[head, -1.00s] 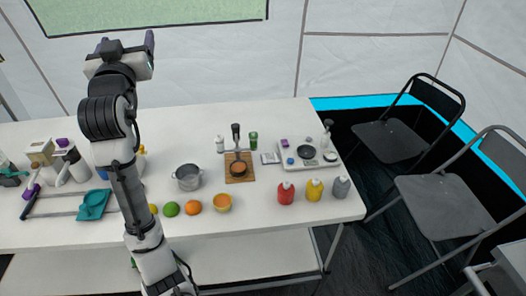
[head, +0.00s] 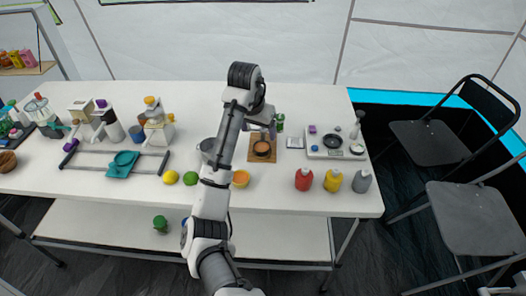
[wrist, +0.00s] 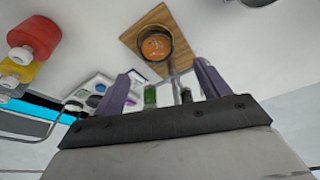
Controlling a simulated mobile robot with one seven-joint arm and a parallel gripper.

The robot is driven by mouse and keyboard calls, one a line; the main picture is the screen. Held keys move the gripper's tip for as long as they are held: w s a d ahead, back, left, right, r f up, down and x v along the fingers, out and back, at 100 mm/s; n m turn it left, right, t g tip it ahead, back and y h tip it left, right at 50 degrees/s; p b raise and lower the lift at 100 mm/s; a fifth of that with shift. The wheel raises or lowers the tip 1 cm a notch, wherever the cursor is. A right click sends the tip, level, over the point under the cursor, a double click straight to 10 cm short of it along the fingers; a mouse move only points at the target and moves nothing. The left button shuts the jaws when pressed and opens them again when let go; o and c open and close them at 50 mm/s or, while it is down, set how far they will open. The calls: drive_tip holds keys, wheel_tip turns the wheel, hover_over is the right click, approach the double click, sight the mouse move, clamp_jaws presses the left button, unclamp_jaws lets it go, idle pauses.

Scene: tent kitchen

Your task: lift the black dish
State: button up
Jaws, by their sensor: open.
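The black dish (head: 332,141) is a small dark round thing lying on a white tray (head: 316,153) at the right of the table. In the wrist view it seems to be the dark round shape (wrist: 93,101), partly beside the finger. My gripper (head: 268,122) is left of the tray, above the back of the wooden board area, apart from the dish. Its two purple fingers stand apart in the wrist view (wrist: 165,88), with nothing held between them. My arm hides part of the table's middle.
A small pan (head: 262,148) sits on a wooden board (head: 256,160) near my gripper. A green bottle (wrist: 150,95) stands close by. Folding chairs (head: 475,215) stand right of the table.

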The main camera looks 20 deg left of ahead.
sight(262, 146)
drive_tip(key=shift+x, duration=1.1)
drive_tip(key=x, duration=0.5)
drive_tip(key=shift+s+d+b, duration=0.15)
drive_tip(key=shift+s+b, duration=0.2)
drive_tip(key=shift+s, duration=0.05)
drive_tip(key=shift+c, duration=0.4)
drive_tip(key=c, duration=1.1)
drive_tip(key=shift+r, duration=0.1)
